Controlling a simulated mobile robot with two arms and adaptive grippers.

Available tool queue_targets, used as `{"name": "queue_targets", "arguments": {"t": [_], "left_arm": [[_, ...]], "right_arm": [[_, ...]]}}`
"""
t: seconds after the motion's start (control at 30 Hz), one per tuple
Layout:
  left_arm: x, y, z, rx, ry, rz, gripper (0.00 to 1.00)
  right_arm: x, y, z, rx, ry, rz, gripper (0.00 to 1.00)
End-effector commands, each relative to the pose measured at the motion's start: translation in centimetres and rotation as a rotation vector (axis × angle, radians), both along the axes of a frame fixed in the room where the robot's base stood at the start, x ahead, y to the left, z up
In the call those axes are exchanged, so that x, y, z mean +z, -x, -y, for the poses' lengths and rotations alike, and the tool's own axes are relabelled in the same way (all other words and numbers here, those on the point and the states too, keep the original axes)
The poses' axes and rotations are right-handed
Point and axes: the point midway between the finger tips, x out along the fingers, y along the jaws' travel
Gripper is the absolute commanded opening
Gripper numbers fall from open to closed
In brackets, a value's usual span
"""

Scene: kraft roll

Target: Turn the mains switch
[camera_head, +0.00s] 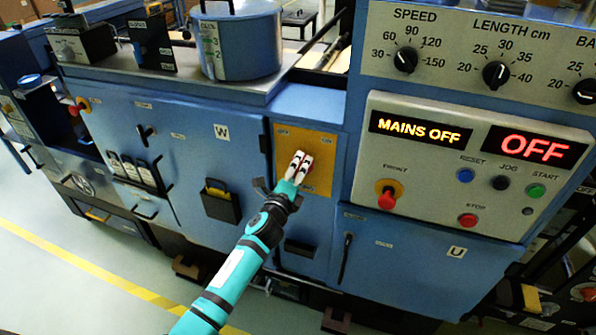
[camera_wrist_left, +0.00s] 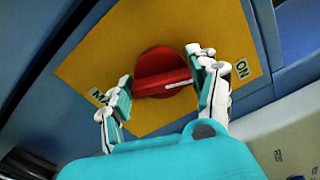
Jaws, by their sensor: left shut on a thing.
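The mains switch is a red rotary knob (camera_wrist_left: 162,72) on a yellow plate (camera_head: 318,145) on the blue machine front. In the wrist view its grip bar lies nearly level, with a pale pointer line towards the ON label (camera_wrist_left: 242,69). My left gripper (camera_head: 299,164) reaches the plate and mostly hides the knob in the head view. In the wrist view my left gripper (camera_wrist_left: 165,92) has its fingers at both ends of the knob's bar, shut on it. The display (camera_head: 418,130) reads MAINS OFF. My right gripper is not in view.
Right of the plate, a grey control panel (camera_head: 400,230) juts out with buttons and a red-and-yellow front knob (camera_head: 387,195). A blue pot (camera_head: 240,45) stands on the machine top. A black-and-yellow holder (camera_head: 220,203) sits left of my arm. Open floor (camera_head: 60,270) lies at lower left.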

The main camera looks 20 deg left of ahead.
Motion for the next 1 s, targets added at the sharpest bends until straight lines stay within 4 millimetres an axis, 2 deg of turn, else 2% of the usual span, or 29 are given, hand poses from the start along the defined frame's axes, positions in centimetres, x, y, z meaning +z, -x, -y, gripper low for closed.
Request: {"name": "queue_targets", "arguments": {"t": [1.0], "left_arm": [[-0.77, 0.09, 0.06, 0.004, 0.935, -0.037, 0.28]], "right_arm": [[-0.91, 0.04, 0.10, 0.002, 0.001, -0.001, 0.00]]}}
